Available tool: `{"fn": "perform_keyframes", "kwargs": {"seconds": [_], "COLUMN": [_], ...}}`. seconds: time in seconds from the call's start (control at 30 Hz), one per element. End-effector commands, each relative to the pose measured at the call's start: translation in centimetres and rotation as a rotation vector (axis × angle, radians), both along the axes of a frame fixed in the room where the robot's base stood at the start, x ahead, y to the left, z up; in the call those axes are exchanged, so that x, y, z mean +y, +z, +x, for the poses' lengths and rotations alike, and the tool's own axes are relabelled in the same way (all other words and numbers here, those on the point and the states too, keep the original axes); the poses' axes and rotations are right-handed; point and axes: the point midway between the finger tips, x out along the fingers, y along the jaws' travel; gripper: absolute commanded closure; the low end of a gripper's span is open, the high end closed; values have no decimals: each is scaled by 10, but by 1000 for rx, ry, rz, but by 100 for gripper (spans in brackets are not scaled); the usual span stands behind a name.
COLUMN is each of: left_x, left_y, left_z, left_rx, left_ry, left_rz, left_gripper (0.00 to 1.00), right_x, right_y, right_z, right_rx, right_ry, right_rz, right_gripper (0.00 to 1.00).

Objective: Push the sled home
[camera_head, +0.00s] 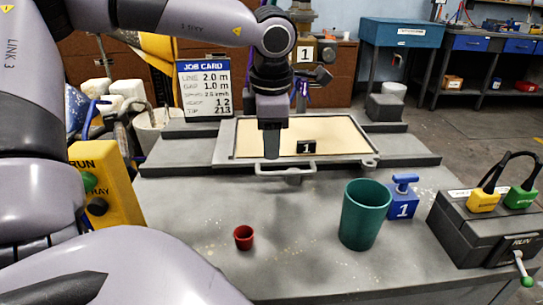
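The sled (227,149) is a grey metal frame with a tan panel (335,135) in it. It lies on the dark grey bench in the middle of the head view. A grey handle bar (287,168) runs along its near edge, and a small black tag marked 1 (305,147) stands near that edge. My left gripper (272,155) points down over the near part of the panel, just behind the handle. Its fingers overlap in this view, so I cannot tell its opening or whether it touches the sled. My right gripper is not in view.
A grey RUN box (470,232) is at right, a yellow RUN/SPRAY box (108,185) at left. A job card (204,88) stands behind.

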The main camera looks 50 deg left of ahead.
Motion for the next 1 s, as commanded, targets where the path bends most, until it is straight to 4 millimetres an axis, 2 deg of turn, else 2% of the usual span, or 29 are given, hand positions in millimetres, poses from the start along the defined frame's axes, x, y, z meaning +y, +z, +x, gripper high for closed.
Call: {"fn": "perform_keyframes", "kwargs": {"seconds": [0.13, 0.5, 0.87, 0.9, 0.97, 1.0], "left_x": [2, 9, 11, 11, 11, 11], "left_y": [-10, -61, -69, -69, -69, -69], "left_z": [1, 6, 8, 8, 8, 8], "left_rx": [3, 3, 1, 1, 1, 1], "left_ry": [-2, -2, -2, -2, -2, -2], "left_rz": [10, 8, 8, 8, 8, 8], "left_gripper": [62, 62, 62, 65, 85, 98], "right_x": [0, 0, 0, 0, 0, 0], "right_y": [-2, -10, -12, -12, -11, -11], "right_z": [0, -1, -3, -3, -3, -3], "right_rx": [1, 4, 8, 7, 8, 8], "right_ry": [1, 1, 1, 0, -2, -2], "right_rz": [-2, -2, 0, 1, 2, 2], "right_gripper": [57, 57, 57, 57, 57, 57]}}
